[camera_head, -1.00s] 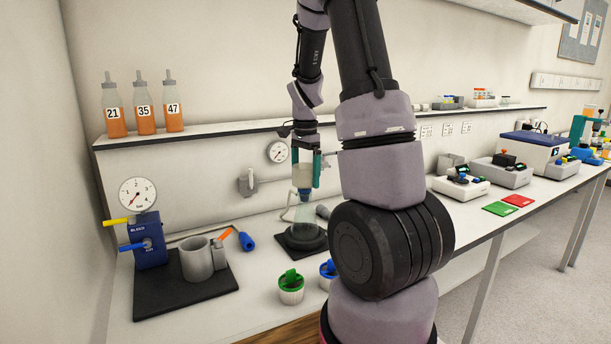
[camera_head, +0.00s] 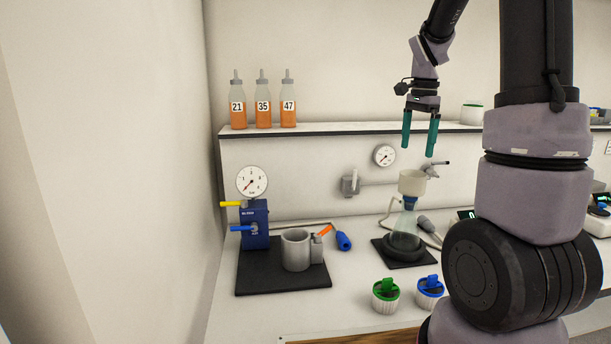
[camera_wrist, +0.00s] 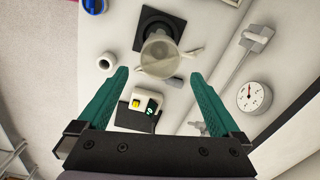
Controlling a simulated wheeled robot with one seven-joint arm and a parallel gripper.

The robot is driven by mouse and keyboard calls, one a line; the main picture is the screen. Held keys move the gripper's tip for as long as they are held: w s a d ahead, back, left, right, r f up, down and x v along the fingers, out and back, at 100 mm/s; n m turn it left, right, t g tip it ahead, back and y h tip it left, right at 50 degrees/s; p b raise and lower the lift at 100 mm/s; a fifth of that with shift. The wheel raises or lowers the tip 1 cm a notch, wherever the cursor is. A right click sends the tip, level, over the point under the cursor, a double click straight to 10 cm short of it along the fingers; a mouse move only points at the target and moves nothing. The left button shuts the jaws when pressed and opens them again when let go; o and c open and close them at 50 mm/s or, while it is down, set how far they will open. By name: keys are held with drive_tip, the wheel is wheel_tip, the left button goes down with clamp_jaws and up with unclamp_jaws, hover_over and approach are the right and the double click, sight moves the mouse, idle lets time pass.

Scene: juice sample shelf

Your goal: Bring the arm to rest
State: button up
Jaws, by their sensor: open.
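My gripper (camera_head: 420,134) is open, with its two green fingers pointing down and nothing between them. In the head view it hangs above the filter funnel (camera_head: 412,183), with a clear gap between fingertips and funnel. The funnel sits upright on a glass flask (camera_head: 405,232), which stands on a black base. In the wrist view my gripper (camera_wrist: 161,75) shows its fingers spread apart, and the funnel (camera_wrist: 160,56) lies beyond them.
Three orange bottles numbered 21, 35 and 47 (camera_head: 262,112) stand on the shelf (camera_head: 340,130). A blue bleed block with gauge (camera_head: 254,222) and a grey cup (camera_head: 296,250) stand at left. Green-lidded (camera_head: 385,297) and blue-lidded (camera_head: 429,292) jars stand in front. Air around the gripper is clear.

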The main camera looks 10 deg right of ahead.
drive_tip(key=s+a+r+n+t+y, duration=0.1)
drive_tip(key=s+a+r+n+t, duration=0.2)
drive_tip(key=s, duration=0.6)
drive_tip(key=s+a+r+n+t+y, duration=0.1)
drive_tip(key=s+a+r+n+t, duration=0.3)
drive_tip(key=s+a+n, duration=0.4)
drive_tip(key=shift+s+a+r, duration=0.85)
drive_tip(key=shift+s+a, duration=0.2)
drive_tip(key=shift+s, duration=0.05)
